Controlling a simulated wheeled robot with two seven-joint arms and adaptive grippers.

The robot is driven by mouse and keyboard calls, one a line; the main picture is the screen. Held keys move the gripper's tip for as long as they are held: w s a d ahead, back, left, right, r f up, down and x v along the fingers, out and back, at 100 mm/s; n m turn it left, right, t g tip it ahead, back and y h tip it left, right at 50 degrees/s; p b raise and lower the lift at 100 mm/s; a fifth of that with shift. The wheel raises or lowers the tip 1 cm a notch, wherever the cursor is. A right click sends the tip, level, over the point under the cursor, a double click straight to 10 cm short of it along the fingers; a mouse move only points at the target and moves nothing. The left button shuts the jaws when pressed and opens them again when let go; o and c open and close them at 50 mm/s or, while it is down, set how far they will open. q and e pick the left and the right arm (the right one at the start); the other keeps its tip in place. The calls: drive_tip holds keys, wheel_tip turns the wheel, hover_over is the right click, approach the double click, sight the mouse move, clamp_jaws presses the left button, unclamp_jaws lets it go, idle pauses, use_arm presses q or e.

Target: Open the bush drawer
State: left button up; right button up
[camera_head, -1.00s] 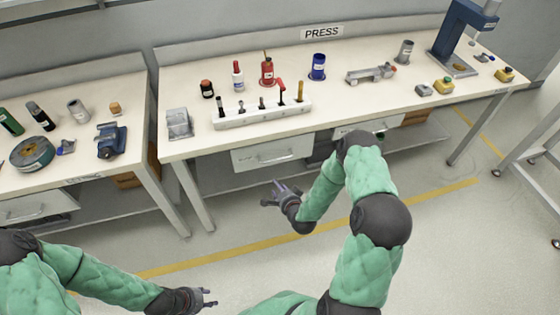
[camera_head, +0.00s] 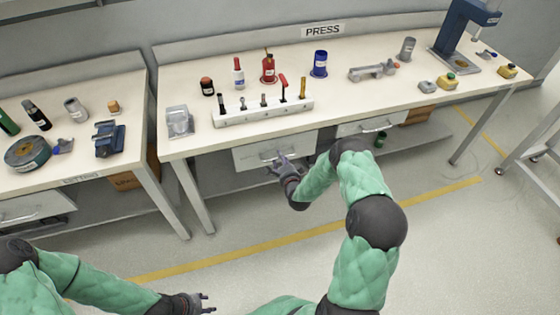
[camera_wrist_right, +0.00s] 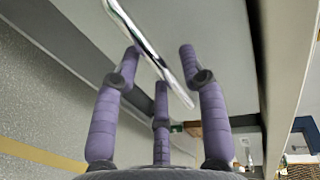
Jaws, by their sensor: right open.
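A pale drawer (camera_head: 245,157) hangs under the left part of the press table, closed, with a bar handle on its front. A second closed drawer (camera_head: 362,127) with a handle is further right. Any drawer label is too small to read. My right gripper (camera_head: 280,166) is open at the left drawer's handle. In the right wrist view its purple fingers (camera_wrist_right: 160,72) are spread around the shiny handle bar (camera_wrist_right: 150,45), which crosses between the fingertips; contact is unclear. My left gripper (camera_head: 207,304) is low at the bottom, away from the tables, its opening unclear.
The press table (camera_head: 345,100) carries a tool rack (camera_head: 262,113), bottles, a blue can (camera_head: 319,64) and a press (camera_head: 461,35). A second table (camera_head: 85,165) stands left. A lower shelf (camera_head: 235,180) runs below the drawers. The floor in front is clear.

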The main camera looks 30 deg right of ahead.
drive_tip(key=shift+w+d+f, duration=0.1)
drive_tip(key=shift+w, duration=0.45)
use_arm(q)
drive_tip(key=shift+f, duration=0.2)
use_arm(e)
clamp_jaws()
drive_tip(key=shift+s, duration=0.15)
use_arm(q)
drive_tip(key=r+p, duration=0.1)
drive_tip(key=s+r+p, duration=0.1)
drive_tip(key=s+r, duration=0.1)
drive_tip(key=shift+a+p, duration=0.3)
drive_tip(key=shift+p, duration=0.1)
use_arm(e)
drive_tip(key=f+v, duration=0.2)
drive_tip(key=v, duration=0.8)
drive_tip(key=f+v, duration=0.2)
drive_tip(key=v, duration=0.8)
drive_tip(key=shift+v, duration=0.8)
drive_tip(key=shift+f, duration=0.2)
